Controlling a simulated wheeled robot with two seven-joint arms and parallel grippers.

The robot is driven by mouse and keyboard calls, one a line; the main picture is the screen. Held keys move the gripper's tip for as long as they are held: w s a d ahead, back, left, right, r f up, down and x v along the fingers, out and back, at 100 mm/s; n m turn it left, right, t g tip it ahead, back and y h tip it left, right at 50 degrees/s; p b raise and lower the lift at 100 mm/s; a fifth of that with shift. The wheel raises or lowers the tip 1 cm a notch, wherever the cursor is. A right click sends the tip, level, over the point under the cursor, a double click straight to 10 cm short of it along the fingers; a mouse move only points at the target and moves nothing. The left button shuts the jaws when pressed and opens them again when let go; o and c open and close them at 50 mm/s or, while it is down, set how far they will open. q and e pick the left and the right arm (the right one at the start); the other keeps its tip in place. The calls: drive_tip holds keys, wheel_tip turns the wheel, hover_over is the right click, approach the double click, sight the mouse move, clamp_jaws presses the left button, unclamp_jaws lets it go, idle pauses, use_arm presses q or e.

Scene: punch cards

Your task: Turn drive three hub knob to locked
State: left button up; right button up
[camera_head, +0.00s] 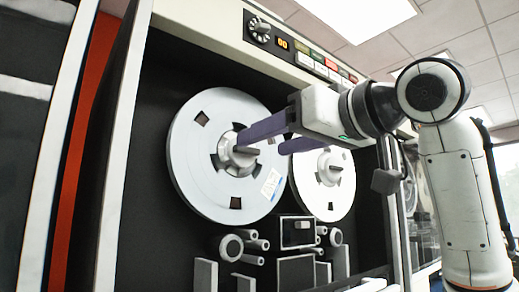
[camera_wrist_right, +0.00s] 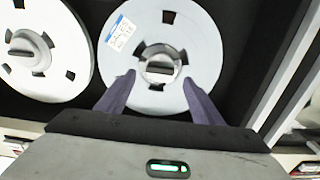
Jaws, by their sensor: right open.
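A large white tape reel (camera_head: 200,135) is mounted on the dark drive face, with a white label at its lower right. Its grey hub knob (camera_head: 238,156) has a bar grip that looks about level. It also shows in the right wrist view (camera_wrist_right: 160,67). My right gripper (camera_head: 262,144) is open, its purple fingers reaching toward this hub. In the wrist view the right gripper (camera_wrist_right: 159,77) has one fingertip on each side of the knob, with gaps. I cannot tell how near the tips are in depth. No drive number is readable. My left gripper is out of view.
A second reel (camera_head: 315,190) with its own hub knob (camera_head: 328,167) is beside the first. Above are a dial (camera_head: 260,30), an orange display (camera_head: 283,43) and buttons (camera_head: 318,68). Guides and rollers (camera_head: 232,247) sit below. The cabinet's side frame (camera_head: 120,150) stands at left.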

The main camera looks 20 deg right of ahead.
drive_tip(key=v, duration=0.6)
drive_tip(key=shift+b, duration=0.3)
drive_tip(key=shift+f, duration=0.1)
